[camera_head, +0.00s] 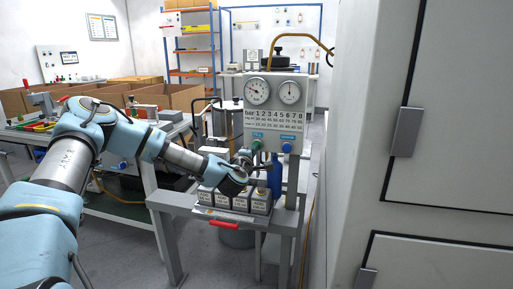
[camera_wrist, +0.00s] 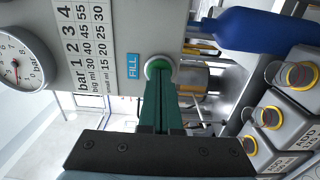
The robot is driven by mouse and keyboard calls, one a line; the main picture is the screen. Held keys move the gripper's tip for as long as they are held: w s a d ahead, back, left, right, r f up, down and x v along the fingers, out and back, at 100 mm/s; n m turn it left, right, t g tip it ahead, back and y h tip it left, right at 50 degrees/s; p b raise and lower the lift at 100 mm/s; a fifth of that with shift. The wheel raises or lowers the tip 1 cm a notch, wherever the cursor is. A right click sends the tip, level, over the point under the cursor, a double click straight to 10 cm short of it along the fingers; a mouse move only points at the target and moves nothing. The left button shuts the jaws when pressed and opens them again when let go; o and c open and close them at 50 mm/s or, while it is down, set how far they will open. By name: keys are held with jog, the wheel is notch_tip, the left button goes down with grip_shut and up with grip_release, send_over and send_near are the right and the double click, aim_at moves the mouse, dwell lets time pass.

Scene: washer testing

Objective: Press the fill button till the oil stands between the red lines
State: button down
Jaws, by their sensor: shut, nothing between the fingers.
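The fill button (camera_wrist: 158,63) is green in a pale round collar, beside the blue FILL label (camera_wrist: 133,66) in the wrist view. My gripper (camera_wrist: 161,80) is shut and empty, its dark green fingers together with their tips at the button's face. I cannot tell whether they touch it or how far it is pressed. In the head view my gripper (camera_head: 250,158) is just below the grey panel (camera_head: 272,117), partly hiding the button area.
Two gauges (camera_head: 257,91) and a bar chart sit on the panel. A second button with a blue label (camera_head: 287,138) is to the right. A blue bottle (camera_wrist: 255,27) and several labelled grey canisters (camera_wrist: 289,118) stand close below. A tall grey cabinet (camera_head: 430,140) blocks the right.

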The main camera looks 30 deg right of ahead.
jog(key=v, duration=0.7)
dwell(0.3)
jog(key=v, duration=0.6)
dwell(0.4)
